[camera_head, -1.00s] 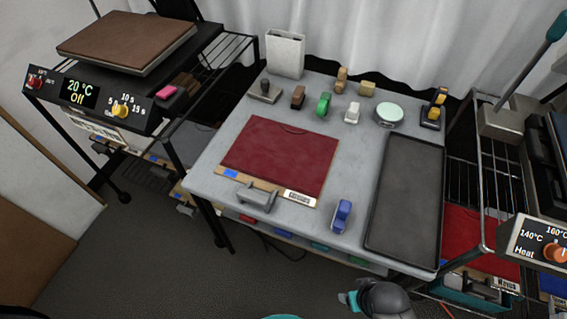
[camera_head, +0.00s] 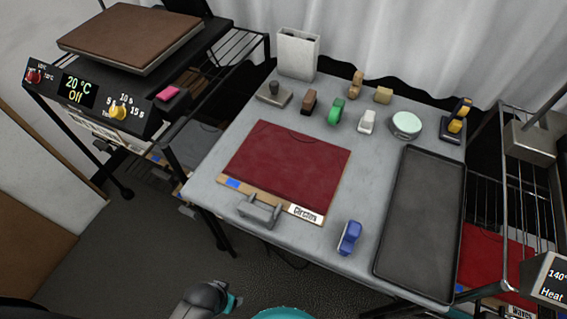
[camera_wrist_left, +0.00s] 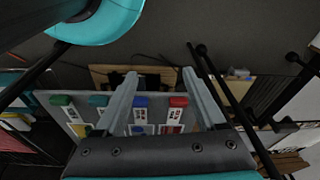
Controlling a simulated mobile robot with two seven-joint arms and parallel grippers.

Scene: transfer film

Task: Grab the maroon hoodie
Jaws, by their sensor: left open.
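A maroon hoodie (camera_head: 285,165), folded flat, lies on a board (camera_head: 258,200) with a blue tag and a white label reading "Circles" on the grey table.
On the table (camera_head: 300,240), a grey handled tool (camera_head: 260,210) and a blue tool (camera_head: 349,238) sit near the front edge. A black tray (camera_head: 422,225) lies right. Several small tools line the back. A press (camera_head: 130,45) reading "Off" stands left.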

